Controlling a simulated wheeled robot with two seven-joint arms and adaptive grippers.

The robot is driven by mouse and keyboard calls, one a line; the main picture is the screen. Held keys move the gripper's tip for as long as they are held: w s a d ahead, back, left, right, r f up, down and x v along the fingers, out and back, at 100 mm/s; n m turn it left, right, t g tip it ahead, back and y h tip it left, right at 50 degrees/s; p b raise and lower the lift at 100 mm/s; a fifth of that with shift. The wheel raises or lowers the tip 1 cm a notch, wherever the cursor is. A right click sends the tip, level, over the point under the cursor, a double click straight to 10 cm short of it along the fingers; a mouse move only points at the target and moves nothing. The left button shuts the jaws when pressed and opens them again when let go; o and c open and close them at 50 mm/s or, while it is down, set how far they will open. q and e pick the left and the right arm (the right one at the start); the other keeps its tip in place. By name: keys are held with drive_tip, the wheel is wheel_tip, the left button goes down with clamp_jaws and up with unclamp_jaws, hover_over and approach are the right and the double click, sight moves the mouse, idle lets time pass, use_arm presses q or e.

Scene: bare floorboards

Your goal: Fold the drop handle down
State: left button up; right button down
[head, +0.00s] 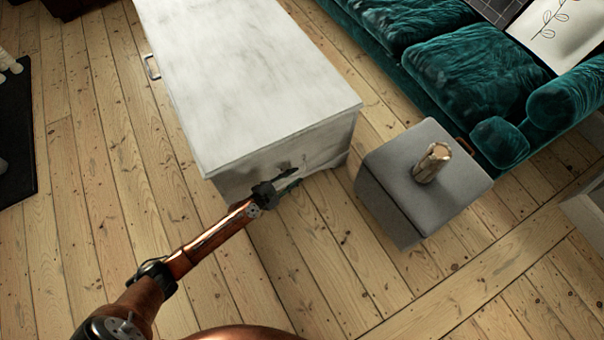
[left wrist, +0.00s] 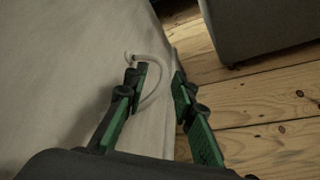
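A white, worn chest (head: 250,75) stands on the floor; its near end also fills the left of the left wrist view (left wrist: 60,70). The drop handle (left wrist: 168,72) on that end shows in the left wrist view as a pale curved bail standing out from the panel. My left gripper (head: 290,180) is at this end of the chest. In the left wrist view its green-padded fingers (left wrist: 160,74) are apart, with part of the bail between them. The left finger hides part of the handle; I cannot tell whether it touches. My right gripper is not in view.
Another handle (head: 152,67) is on the chest's left side. A grey ottoman (head: 405,200) with a metallic vase (head: 432,163) stands to the right, near a teal sofa (head: 470,75). A dark rug (head: 15,130) lies at far left. The foreground floorboards are clear.

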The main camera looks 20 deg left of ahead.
use_arm(q)
drive_tip(key=shift+x, duration=0.95)
clamp_jaws()
